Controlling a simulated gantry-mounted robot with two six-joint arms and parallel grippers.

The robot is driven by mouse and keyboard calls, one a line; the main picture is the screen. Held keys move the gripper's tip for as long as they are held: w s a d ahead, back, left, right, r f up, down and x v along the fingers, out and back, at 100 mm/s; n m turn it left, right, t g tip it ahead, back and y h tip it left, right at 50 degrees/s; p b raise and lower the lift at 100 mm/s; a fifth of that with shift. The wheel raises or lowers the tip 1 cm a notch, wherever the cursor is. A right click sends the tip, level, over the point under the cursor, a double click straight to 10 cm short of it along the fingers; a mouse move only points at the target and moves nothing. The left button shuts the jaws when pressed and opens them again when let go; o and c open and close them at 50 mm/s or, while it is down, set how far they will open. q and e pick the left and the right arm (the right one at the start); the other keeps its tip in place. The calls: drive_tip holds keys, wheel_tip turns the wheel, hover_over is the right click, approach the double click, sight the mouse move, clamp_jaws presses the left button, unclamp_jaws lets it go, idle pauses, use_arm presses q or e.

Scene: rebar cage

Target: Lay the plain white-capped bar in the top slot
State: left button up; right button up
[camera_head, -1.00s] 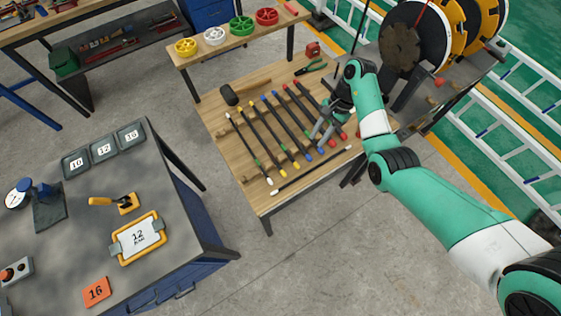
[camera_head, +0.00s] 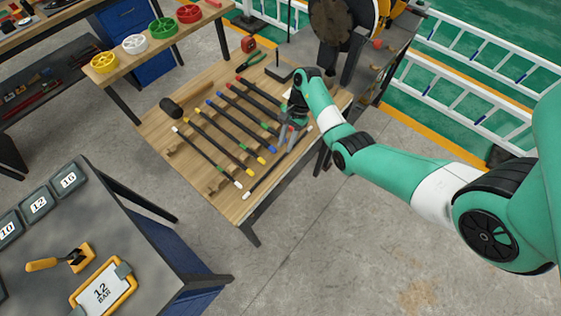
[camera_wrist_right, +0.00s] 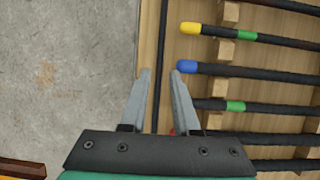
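The plain white-capped bar (camera_head: 268,171) is thin and black, lying along the near edge of the wooden table. Its white ends show in the head view. My right gripper (camera_head: 288,143) is over this bar near its right end. In the right wrist view the gripper (camera_wrist_right: 162,72) is open, and the bar (camera_wrist_right: 162,35) runs between its fingers; contact cannot be told. Several colour-capped bars lie side by side on notched wooden rails (camera_wrist_right: 226,50). A white-capped bar with a green band (camera_head: 205,156) lies leftmost among them. Which slot is the top one is unclear. My left gripper is out of view.
A mallet (camera_head: 172,108), green-handled pliers (camera_head: 250,62) and a red tape measure (camera_head: 249,44) lie at the table's far side. Coloured spools stand on a shelf (camera_head: 118,70) behind. A dark bench (camera_head: 150,240) stands at left front. Bare floor lies in front of the table.

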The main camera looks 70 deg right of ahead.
sight(281, 158)
drive_tip(key=b+x, duration=0.1)
drive_tip(key=x, duration=0.4)
drive_tip(key=shift+f, duration=0.1)
clamp_jaws()
idle(1.3)
